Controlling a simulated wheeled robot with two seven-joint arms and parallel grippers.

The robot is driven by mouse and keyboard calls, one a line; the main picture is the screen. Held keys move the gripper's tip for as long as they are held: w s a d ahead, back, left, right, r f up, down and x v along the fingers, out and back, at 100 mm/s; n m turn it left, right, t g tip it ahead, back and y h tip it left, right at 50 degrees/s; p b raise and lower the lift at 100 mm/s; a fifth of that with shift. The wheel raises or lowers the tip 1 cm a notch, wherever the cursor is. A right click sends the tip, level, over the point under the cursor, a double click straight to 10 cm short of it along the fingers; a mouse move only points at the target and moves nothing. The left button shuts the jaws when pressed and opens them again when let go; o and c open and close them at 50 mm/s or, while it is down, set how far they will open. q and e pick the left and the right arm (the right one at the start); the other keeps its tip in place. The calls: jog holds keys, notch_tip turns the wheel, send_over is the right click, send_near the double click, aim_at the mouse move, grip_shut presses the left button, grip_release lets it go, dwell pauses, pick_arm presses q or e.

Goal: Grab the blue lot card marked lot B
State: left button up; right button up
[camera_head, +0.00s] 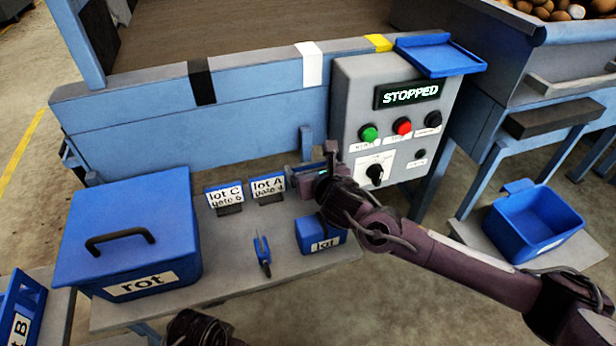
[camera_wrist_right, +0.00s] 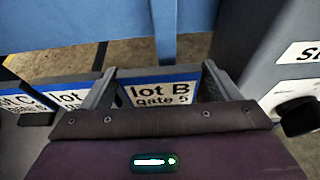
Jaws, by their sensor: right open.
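The blue lot card marked lot B, gate 5 (camera_wrist_right: 160,91) stands upright in the right wrist view, between the two fingers of my right gripper (camera_wrist_right: 163,92). The fingers are apart, one at each side of the card. In the head view my right gripper (camera_head: 308,172) is at the back edge of the grey table and hides most of this card. I cannot tell whether either finger touches it. A dark part of my left arm shows at the bottom edge of the head view; its fingers do not show.
Cards lot C (camera_head: 225,195) and lot A (camera_head: 268,187) stand left of my right gripper. The grey control box (camera_head: 350,110) stands close on the right.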

aim_at(310, 167)
jog(key=x, duration=0.3)
jog(key=shift+w, duration=0.1)
jog(key=shift+c, duration=0.2)
jog(key=c, duration=0.6)
jog(key=shift+r, duration=0.1)
